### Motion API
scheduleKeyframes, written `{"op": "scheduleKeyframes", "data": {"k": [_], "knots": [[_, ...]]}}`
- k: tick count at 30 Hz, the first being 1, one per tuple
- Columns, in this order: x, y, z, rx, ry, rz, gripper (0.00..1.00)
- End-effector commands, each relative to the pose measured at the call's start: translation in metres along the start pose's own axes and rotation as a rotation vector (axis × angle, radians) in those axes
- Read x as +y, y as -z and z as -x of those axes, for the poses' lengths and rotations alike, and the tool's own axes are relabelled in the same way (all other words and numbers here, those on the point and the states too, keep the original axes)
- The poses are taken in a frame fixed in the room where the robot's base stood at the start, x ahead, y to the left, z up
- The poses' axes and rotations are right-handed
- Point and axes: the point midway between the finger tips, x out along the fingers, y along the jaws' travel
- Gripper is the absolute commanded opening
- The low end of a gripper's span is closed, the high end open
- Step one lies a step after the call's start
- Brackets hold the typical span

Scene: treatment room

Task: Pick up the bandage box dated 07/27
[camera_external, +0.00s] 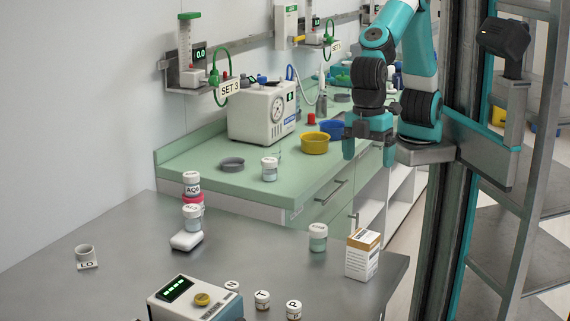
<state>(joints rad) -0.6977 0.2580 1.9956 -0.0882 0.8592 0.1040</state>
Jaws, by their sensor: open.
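A white box with an orange-brown top (362,258) stands upright near the right edge of the grey table. It has printing on its faces, but it is too small to read, so I cannot tell whether it is a bandage box or which date it bears. My gripper (368,152) points down, open and empty. It shows well above the box in the picture and is apart from it. How far it is from the box in depth I cannot tell.
A lidded jar (318,238) stands just left of the box. Stacked jars (192,215) and a device with a green display (195,300) are further left on the grey table (130,240). A green counter (215,178) behind holds a gauge unit (262,112) and a yellow bowl (314,145).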

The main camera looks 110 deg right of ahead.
Motion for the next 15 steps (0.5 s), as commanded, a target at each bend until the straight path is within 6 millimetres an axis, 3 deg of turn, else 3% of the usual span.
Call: {"op": "scheduleKeyframes", "data": {"k": [1, 5, 10, 15], "knots": [[-0.01, 0.013, -0.013, -0.013, -0.02, 0.009, 0.92], [-0.022, 0.03, -0.026, -0.024, -0.054, 0.007, 0.92], [-0.023, 0.032, -0.047, -0.03, -0.061, 0.005, 0.92], [-0.021, 0.031, -0.085, -0.032, -0.06, 0.005, 0.92]]}}
